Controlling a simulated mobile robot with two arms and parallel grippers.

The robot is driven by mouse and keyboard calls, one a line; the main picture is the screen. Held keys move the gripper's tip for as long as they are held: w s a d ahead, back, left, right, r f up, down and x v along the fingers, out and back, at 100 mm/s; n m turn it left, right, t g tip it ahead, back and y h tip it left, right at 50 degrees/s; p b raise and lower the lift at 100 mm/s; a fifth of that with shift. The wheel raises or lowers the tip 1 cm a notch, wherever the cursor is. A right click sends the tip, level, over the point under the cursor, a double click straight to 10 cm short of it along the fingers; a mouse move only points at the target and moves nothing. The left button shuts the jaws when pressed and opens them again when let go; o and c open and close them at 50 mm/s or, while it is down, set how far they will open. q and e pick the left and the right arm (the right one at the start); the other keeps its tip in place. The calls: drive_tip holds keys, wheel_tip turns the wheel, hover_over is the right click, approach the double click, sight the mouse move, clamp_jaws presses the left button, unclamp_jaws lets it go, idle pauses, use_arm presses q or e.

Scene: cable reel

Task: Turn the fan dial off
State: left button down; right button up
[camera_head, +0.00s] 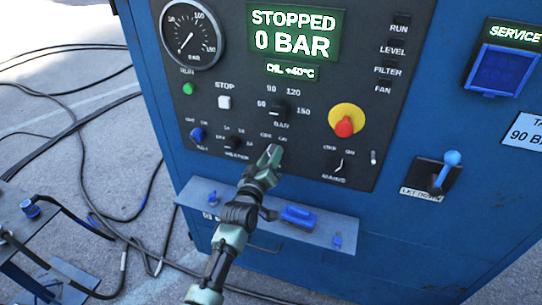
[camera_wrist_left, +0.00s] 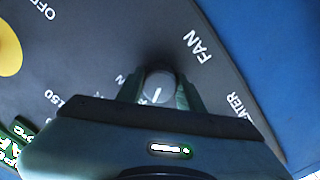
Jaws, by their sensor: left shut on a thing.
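The fan dial (camera_wrist_left: 158,84) is a round grey knob with a white mark, on the dark panel beside the FAN label (camera_wrist_left: 198,46) in the left wrist view. Its white mark points towards the bottom of that view. My left gripper (camera_wrist_left: 158,92) is shut on the dial, one finger on each side. In the head view my left gripper (camera_head: 271,155) reaches up to the panel and hides the dial, under the OFF and ON marks. My right gripper is not in view.
The red emergency button on its yellow plate (camera_head: 347,112) and the mains dial (camera_head: 337,167) are right of my gripper. The heater dial (camera_head: 234,143) is close on its left. A shelf (camera_head: 328,228) with a blue object (camera_head: 298,217) juts out below. The display (camera_head: 293,32) reads STOPPED, 0 BAR.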

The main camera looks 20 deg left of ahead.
use_arm(q)
drive_tip(key=shift+f+n, duration=0.1)
drive_tip(key=shift+n, duration=0.3)
drive_tip(key=c, duration=0.9)
unclamp_jaws()
drive_tip(key=shift+s, duration=0.1)
drive_tip(key=s+b, duration=0.1)
drive_tip(key=s, duration=0.6)
drive_tip(key=shift+s, duration=0.35)
drive_tip(key=shift+a, duration=0.1)
